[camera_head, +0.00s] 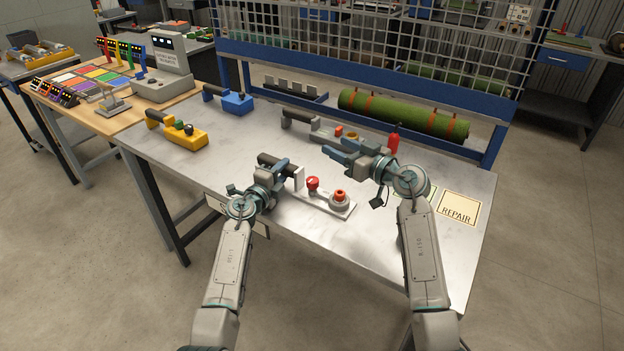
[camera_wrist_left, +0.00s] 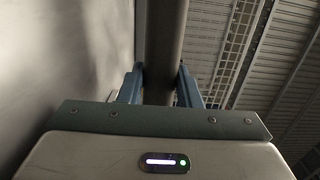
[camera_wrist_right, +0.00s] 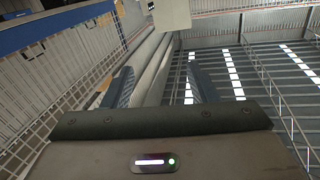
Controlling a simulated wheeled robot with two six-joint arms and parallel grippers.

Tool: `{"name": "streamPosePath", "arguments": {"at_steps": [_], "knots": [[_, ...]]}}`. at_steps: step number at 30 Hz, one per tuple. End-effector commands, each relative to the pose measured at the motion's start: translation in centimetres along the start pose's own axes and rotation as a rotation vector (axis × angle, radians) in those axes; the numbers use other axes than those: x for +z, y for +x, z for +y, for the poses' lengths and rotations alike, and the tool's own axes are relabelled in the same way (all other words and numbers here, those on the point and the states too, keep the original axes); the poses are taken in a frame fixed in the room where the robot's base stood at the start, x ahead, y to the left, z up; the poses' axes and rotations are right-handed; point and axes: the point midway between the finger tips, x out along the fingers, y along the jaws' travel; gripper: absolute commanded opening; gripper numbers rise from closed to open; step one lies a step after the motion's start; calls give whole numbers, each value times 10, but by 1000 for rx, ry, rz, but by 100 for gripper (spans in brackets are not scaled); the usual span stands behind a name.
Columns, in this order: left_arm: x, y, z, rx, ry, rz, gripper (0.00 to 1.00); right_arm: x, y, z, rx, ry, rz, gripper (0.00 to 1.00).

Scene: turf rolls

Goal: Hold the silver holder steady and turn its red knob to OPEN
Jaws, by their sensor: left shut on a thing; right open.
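The silver holder (camera_head: 321,201) lies on the metal table near its front edge, with a black handle (camera_head: 270,159) at its left end. A red mushroom-shaped knob (camera_head: 312,183) stands mid-plate, and a red-orange cap (camera_head: 339,196) on a round grey base sits at its right end. I cannot read any OPEN mark. My left gripper (camera_head: 282,165) is shut on the handle; the dark handle (camera_wrist_left: 162,50) also shows between its fingers in the left wrist view. My right gripper (camera_head: 333,150) is open and empty, above and behind the red knob, apart from it.
A similar grey holder (camera_head: 300,118) lies behind, partly hidden by my right gripper. Yellow (camera_head: 184,136) and blue (camera_head: 236,103) holders lie left. A red upright object (camera_head: 393,138) stands by my right wrist. A REPAIR card (camera_head: 458,208) lies right; a green turf roll (camera_head: 400,114) lies behind.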

Motion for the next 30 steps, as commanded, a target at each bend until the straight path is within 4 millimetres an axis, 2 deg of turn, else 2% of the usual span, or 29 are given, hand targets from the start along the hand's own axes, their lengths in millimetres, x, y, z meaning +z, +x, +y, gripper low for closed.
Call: {"name": "streamPosePath", "arguments": {"at_steps": [1, 3, 6, 10, 13, 17, 24, 30], "knots": [[0, 0, 2, 2, 0, 1, 0, 18, -5, -3, -10, -32, -80, 53], [0, 0, 2, 2, 0, 1, 0, 41, -13, -5, -19, -67, -182, 53], [0, 0, 2, 2, -1, 1, 0, 64, -23, -7, -26, -99, -291, 53], [0, 0, 2, 2, -1, 1, 0, 81, -30, -7, -29, -118, -370, 53], [0, 0, 2, 2, -1, 1, 0, 86, -27, -7, -30, -122, -388, 53], [0, 0, 2, 2, -1, 1, 0, 93, -9, -8, -32, -120, -388, 53], [0, 0, 2, 2, -1, 1, 0, 111, 37, -8, -32, -119, -386, 53], [0, 0, 2, 2, -1, 1, 0, 123, 65, -8, -31, -122, -386, 53]]}}
